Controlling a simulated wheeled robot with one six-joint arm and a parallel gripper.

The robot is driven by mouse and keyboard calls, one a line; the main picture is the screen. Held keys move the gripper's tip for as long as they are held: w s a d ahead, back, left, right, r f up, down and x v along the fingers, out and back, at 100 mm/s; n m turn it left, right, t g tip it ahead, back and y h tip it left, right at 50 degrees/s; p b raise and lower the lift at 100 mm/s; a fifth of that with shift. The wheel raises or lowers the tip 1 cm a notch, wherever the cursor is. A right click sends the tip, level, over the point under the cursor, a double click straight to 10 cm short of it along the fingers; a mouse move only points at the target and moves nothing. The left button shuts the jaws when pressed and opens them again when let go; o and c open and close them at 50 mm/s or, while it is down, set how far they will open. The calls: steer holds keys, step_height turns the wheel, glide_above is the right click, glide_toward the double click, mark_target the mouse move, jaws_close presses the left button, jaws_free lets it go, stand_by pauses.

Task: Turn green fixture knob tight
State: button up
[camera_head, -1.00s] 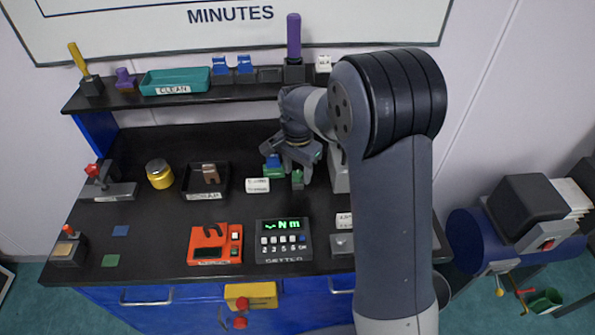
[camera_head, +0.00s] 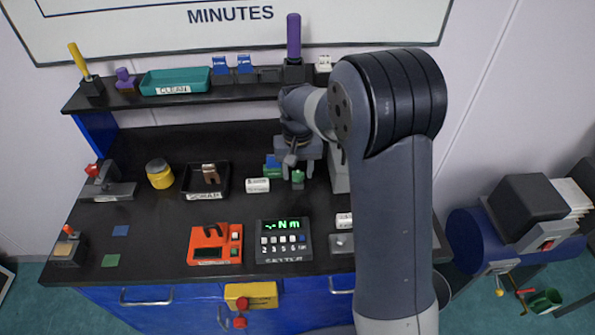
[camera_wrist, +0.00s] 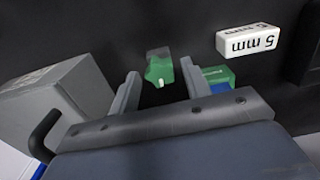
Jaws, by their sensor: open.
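The green fixture knob (camera_head: 298,177) stands on the bench below my gripper (camera_head: 296,163) in the head view. In the wrist view the green knob (camera_wrist: 160,68), with a small white mark on it, lies between and just beyond the two fingertips of my gripper (camera_wrist: 162,84). The fingers are spread apart with nothing between them that I can see held. A green and blue block (camera_head: 272,165) sits just left of the knob; its green and blue parts (camera_wrist: 218,80) show beside the right finger in the wrist view.
A white label block (camera_head: 257,186) reads "5 mm" in the wrist view (camera_wrist: 248,40). A grey box (camera_wrist: 55,100) is close at the left of the wrist view. A scrap tray (camera_head: 205,182), a red device (camera_head: 215,244) and a keypad setter (camera_head: 284,241) stand on the bench.

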steer(key=n, duration=0.5)
steer(key=shift+n, duration=0.4)
steer(key=shift+c, duration=0.3)
steer(key=c, duration=0.8)
steer(key=m, duration=0.4)
steer(key=shift+m, duration=0.4)
steer(key=m, duration=0.4)
steer(key=shift+m, duration=0.3)
